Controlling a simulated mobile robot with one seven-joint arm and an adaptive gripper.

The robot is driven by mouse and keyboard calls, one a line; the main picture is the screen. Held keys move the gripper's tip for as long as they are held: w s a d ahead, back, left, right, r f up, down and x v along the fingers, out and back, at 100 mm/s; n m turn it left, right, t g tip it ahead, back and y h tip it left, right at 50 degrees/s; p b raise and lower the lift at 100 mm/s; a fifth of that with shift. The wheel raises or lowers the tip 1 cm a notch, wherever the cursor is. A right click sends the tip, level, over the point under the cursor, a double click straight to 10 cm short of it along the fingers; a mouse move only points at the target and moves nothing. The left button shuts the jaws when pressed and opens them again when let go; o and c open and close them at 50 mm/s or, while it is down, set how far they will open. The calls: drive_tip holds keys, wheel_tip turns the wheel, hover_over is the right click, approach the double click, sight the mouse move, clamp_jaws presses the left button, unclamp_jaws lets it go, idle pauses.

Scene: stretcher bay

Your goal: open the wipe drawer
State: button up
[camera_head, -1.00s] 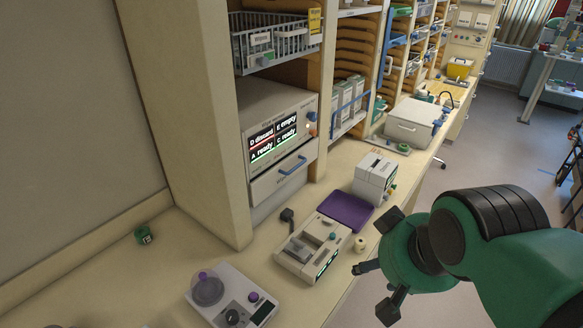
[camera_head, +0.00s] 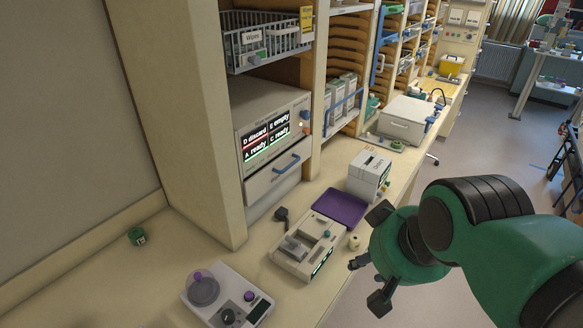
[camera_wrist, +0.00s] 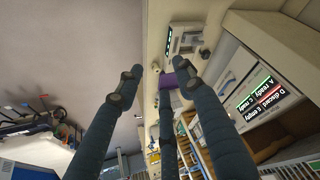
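A wire basket drawer (camera_head: 268,56) with a tag that appears to read "Wipes" sits pushed in on the upper shelf. Below it, under a display unit, a pale drawer (camera_head: 273,182) with a blue bar handle (camera_head: 287,163) is shut; its label is too small to read. In the wrist view the blue handle (camera_wrist: 226,82) shows at right. My gripper (camera_head: 367,258) is over the counter's front edge, to the right of both drawers and apart from them. Its three dark fingers (camera_wrist: 160,82) are spread and empty in the wrist view.
On the counter stand a purple tray (camera_head: 338,207), a grey-white device (camera_head: 306,246), a white box (camera_head: 369,176) and a scale-like device (camera_head: 228,296). A green cube (camera_head: 137,237) lies at left.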

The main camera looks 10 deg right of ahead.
drive_tip(key=w+a+f+m+y, duration=0.1)
drive_tip(key=w+a+f+y, duration=0.15)
drive_tip(key=w, duration=0.55)
drive_tip(key=w+a+f+m+g+y, duration=0.1)
drive_tip(key=w+a+y, duration=0.25)
drive_tip(key=w, duration=0.45)
drive_tip(key=w+a+f+m+y, duration=0.1)
drive_tip(key=w+a+f+y, duration=0.15)
drive_tip(key=w, duration=0.55)
drive_tip(key=w+d+f+m+t+y, duration=0.1)
drive_tip(key=w+d+f+m+t, duration=0.2)
drive_tip(key=w+d, duration=0.3)
drive_tip(key=w+d+f+m+t+y, duration=0.1)
drive_tip(key=w+d+f+m+t, duration=0.2)
drive_tip(key=w+d, duration=0.4)
drive_tip(key=w+f, duration=0.1)
drive_tip(key=w, duration=0.6)
drive_tip(key=shift+w+d+f+t+b, duration=0.15)
drive_tip(key=shift+w+f+t+b, duration=0.1)
drive_tip(key=shift+f+t+b, duration=0.1)
drive_tip(key=x, duration=1.3)
drive_tip(key=shift+w+a+b, duration=0.2)
drive_tip(key=shift+a+b, duration=0.25)
drive_tip(key=shift+r, duration=0.1)
drive_tip(key=shift+c, duration=0.2)
clamp_jaws()
